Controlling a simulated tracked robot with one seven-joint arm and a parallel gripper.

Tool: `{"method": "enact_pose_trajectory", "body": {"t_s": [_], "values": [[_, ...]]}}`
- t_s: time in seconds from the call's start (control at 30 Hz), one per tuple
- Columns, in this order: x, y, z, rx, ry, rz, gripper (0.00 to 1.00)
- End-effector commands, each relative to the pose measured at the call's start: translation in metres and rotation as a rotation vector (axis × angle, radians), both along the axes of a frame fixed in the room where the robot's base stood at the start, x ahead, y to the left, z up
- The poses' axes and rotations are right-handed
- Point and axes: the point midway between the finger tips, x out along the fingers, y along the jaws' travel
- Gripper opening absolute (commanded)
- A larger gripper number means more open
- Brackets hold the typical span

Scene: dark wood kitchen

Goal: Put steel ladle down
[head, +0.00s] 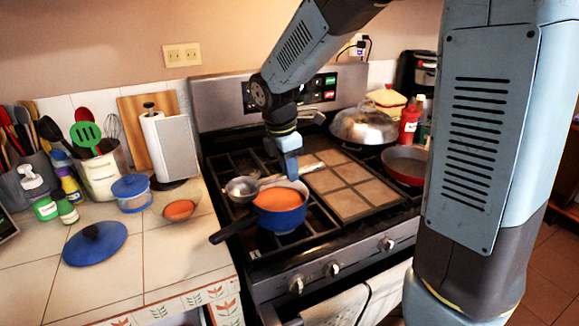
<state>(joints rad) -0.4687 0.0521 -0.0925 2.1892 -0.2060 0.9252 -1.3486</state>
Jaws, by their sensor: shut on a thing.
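The steel ladle (242,187) is in the head view, over the left side of the stove. Its round bowl hangs at the upper left rim of a blue pot (281,217) with orange contents, and its handle runs to the right past my gripper. My gripper (292,172) points down above the far side of the pot and is shut on the ladle's handle. I cannot tell whether the ladle bowl touches the pot or the burner grate. The fingertips are small and partly hidden.
The pot's dark handle (232,231) sticks out left. A flat griddle (350,188) lies right of the pot. A domed steel lid (363,127) and a red pan (405,163) are farther right. A blue lid (95,243) lies on the tiled counter (150,270), with clear room in front.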

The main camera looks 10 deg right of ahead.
Motion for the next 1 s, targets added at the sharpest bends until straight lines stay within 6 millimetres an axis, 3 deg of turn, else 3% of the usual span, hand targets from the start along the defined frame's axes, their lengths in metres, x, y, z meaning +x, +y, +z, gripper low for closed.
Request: {"method": "enact_pose_trajectory", "body": {"t_s": [0.23, 0.27, 0.53, 0.83, 1.0], "values": [[0.0, 0.0, -0.004, 0.0, -0.001, 0.0, 0.0], [0.0, 0.0, -0.004, 0.0, 0.0, 0.0, 0.22], [0.0, 0.0, -0.004, 0.0, 0.0, -0.001, 0.47], [0.0, 0.0, -0.001, 0.0, -0.001, -0.001, 0.47], [0.001, 0.002, 0.019, 0.002, -0.004, 0.001, 0.47]]}}
